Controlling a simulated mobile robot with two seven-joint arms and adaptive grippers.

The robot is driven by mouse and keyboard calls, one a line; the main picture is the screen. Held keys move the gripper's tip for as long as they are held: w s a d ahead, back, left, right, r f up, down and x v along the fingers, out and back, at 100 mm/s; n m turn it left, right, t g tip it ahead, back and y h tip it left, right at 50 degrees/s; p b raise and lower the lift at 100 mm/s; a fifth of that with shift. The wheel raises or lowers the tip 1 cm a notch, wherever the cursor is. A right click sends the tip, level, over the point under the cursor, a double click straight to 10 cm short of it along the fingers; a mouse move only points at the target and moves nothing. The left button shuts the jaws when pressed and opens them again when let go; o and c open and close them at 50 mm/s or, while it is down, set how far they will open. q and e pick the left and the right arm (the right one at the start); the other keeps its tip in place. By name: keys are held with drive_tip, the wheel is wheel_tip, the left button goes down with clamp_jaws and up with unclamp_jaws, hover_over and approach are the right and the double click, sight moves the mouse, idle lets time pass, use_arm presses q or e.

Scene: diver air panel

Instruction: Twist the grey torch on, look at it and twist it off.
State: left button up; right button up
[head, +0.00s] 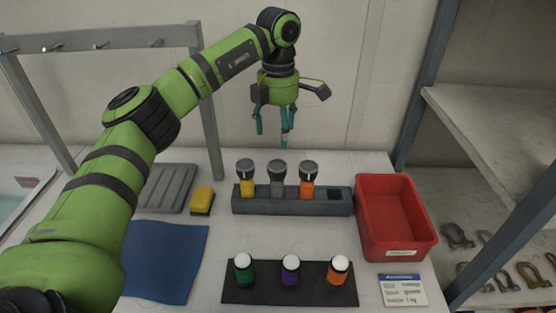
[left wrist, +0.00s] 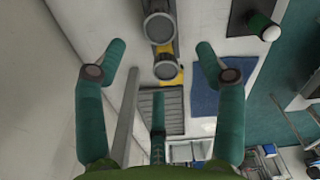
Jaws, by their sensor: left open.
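The grey torch (head: 277,185) stands upright, head up, in the middle of a dark grey holder (head: 290,207). A yellow torch (head: 247,187) stands to its left and an orange torch (head: 307,186) to its right. My left gripper (head: 275,130) is open and empty, fingers down, above and behind the torches, touching none of them. In the left wrist view, two round torch heads (left wrist: 162,66) show between and beyond the open fingers (left wrist: 161,47); I cannot tell surely which is the grey one. My right gripper is not in view.
A red bin (head: 397,220) stands right of the holder, whose right slot is empty. A black mat (head: 262,292) with several white-topped items lies in front. A yellow sponge (head: 201,201), grey tray (head: 166,190) and blue cloth (head: 165,260) lie left. A shelf (head: 500,120) stands right.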

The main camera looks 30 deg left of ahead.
sight(277, 165)
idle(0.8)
use_arm(q)
wheel_tip(277, 165, down, 4)
drive_tip(key=m+p, duration=0.4)
drive_tip(key=p, duration=0.1)
drive_tip(key=shift+a+r+m, duration=0.15)
drive_tip(key=shift+r+m, duration=0.05)
drive_tip(key=shift+m, duration=0.6)
wheel_tip(277, 165, down, 8)
drive_tip(key=p, duration=0.3)
drive_tip(key=shift+s+f+p, duration=0.1)
drive_tip(key=shift+f+p, duration=0.05)
drive_tip(key=shift+p, duration=0.15)
drive_tip(key=c, duration=1.2)
